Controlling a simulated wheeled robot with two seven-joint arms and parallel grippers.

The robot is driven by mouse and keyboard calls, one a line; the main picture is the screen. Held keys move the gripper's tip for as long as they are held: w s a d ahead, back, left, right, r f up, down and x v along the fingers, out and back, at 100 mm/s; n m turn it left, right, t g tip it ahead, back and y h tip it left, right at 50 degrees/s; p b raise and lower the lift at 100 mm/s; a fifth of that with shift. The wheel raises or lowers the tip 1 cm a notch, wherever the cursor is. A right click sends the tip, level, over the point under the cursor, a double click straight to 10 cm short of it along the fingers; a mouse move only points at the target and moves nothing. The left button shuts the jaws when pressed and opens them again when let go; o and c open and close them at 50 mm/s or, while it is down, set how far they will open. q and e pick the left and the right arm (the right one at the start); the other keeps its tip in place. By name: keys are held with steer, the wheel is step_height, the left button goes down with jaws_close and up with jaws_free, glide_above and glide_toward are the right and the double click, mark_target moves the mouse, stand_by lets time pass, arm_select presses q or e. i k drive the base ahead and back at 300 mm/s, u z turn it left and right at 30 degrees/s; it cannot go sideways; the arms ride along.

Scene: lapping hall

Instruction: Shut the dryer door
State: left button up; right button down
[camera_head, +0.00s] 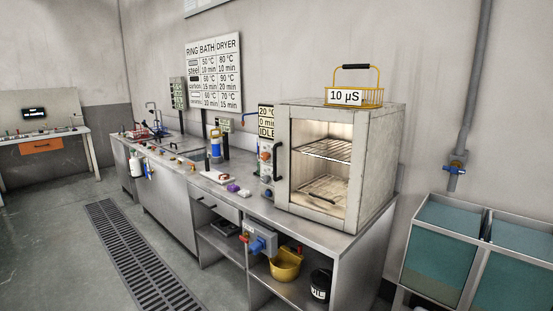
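The dryer (381,165) is a pale metal cabinet on the right end of the steel bench. Its lit inside and wire racks (328,150) show through the front opening. A pale frame (283,185) with a dark upright handle (279,161) at its left edge, which looks like the door, surrounds this opening. The frame looks flush or nearly flush with the cabinet. I cannot tell whether it is fully shut or slightly ajar. Neither of my grippers is in view.
A yellow wire basket (356,97) labelled 10 µS stands on the dryer. A control panel (266,163) is left of it. Blue-green tanks (433,259) stand at right. The bench top (285,219) is bare before the dryer. A drain grate (135,262) crosses the clear floor.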

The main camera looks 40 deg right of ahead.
mark_target(283, 115)
steer(key=z, duration=0.3)
steer(key=i, duration=1.2)
steer(key=u, duration=0.15)
